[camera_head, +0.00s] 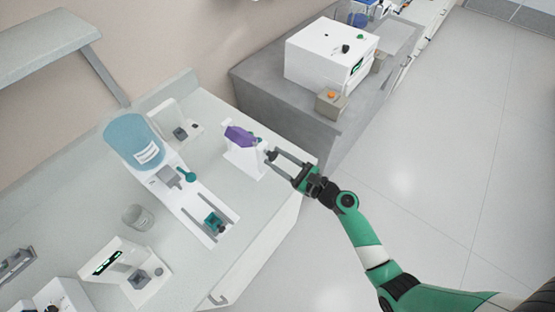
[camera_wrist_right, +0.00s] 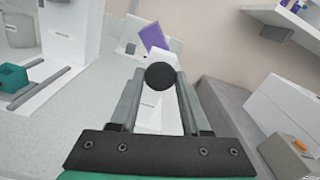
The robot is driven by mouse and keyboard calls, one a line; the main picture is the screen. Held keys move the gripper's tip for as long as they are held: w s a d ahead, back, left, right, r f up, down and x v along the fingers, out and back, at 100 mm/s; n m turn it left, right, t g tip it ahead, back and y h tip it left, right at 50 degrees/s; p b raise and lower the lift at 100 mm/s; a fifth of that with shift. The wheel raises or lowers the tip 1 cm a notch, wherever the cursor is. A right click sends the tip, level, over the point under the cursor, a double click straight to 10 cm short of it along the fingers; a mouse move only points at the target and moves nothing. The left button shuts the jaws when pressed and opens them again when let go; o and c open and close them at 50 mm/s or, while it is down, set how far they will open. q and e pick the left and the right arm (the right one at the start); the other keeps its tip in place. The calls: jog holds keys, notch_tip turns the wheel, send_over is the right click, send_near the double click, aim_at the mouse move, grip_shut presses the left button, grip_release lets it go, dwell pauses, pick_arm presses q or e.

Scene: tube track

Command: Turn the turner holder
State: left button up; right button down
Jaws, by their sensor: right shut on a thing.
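A white stand (camera_head: 243,160) with a purple block (camera_head: 239,135) on top is near the right end of the bench. I take it to be the turner holder. In the right wrist view the purple block (camera_wrist_right: 153,37) is tilted beyond the fingers, with the white stand (camera_wrist_right: 150,115) below it. My right gripper (camera_head: 273,154) is at the stand's right side. In the wrist view its fingertips (camera_wrist_right: 160,78) are shut on a round black knob (camera_wrist_right: 160,75). The knob hides what lies behind it. My left gripper is not in view.
A blue-topped machine (camera_head: 133,140) with a railed white base stands left of the stand. A small white device (camera_head: 182,125) is behind. A grey cup (camera_head: 138,216) stands further left. A white box (camera_head: 325,55) and a box with an orange button (camera_head: 331,100) stand on the grey counter.

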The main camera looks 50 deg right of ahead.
jog(key=n+b, duration=0.1)
jog(key=n, duration=0.2)
jog(key=shift+n, duration=0.4)
jog(key=n+b, duration=0.2)
jog(key=n, duration=0.1)
jog(key=shift+n, duration=0.3)
jog(key=n+b, duration=0.3)
jog(key=n, duration=0.3)
jog(key=shift+d, duration=0.1)
jog(key=n+b, duration=0.2)
jog(key=n, duration=0.2)
jog(key=n+b, duration=0.2)
jog(key=n, duration=0.1)
jog(key=shift+n, duration=0.3)
jog(key=n+b, duration=0.1)
jog(key=n, duration=0.2)
jog(key=shift+r+b, duration=0.1)
jog(key=shift+b, duration=0.3)
jog(key=shift+r+n+b, duration=0.1)
jog(key=shift+n+b, duration=0.5)
jog(key=shift+n, duration=0.9)
